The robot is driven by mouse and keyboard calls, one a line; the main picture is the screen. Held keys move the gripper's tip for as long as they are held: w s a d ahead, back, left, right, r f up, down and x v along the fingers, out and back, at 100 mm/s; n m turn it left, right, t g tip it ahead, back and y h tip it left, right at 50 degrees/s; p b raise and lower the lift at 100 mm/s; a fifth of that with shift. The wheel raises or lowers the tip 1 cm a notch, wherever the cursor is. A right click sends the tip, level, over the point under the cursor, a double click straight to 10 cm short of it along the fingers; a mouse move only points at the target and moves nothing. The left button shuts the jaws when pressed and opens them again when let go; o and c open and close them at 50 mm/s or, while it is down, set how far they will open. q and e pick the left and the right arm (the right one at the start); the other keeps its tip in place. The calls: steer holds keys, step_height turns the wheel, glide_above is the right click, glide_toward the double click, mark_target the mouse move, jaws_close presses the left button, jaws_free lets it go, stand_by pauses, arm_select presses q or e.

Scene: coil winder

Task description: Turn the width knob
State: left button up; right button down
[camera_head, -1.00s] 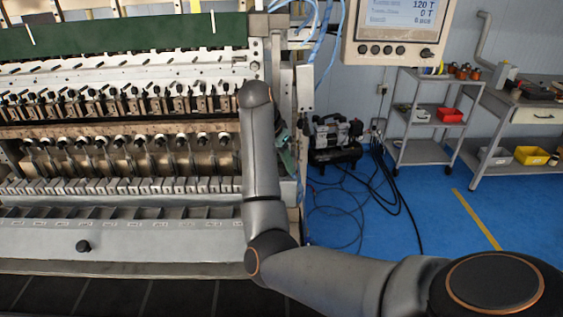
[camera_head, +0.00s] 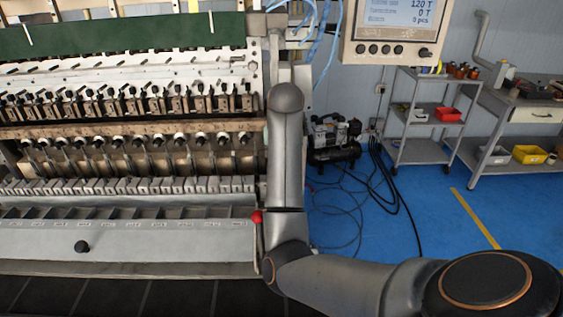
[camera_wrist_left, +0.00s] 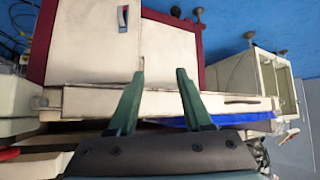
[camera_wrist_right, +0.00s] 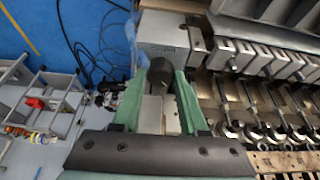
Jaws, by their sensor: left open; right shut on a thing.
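A dark, round knob (camera_wrist_right: 161,72) sits at the end of the machine in the right wrist view. I take it to be the width knob, though no label can be read. My right gripper (camera_wrist_right: 162,76) has its green fingers on either side of the knob and is shut on it. In the head view my right arm hides this gripper and the knob. My left gripper (camera_wrist_left: 160,74) is open and empty in the left wrist view, in front of a pale cabinet (camera_wrist_left: 95,45). It does not show in the head view.
The coil winder (camera_head: 120,230) fills the left of the head view, with a black knob (camera_head: 82,246) on its front panel and a red ball (camera_head: 257,216) beside my right arm. A display (camera_head: 395,25) hangs above.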

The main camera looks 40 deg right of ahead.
steer(key=shift+n, duration=0.3)
steer(key=shift+c, duration=2.2)
jaws_free()
steer(key=v, duration=1.2)
steer(key=shift+s+r, duration=0.15)
steer(key=shift+r, duration=0.1)
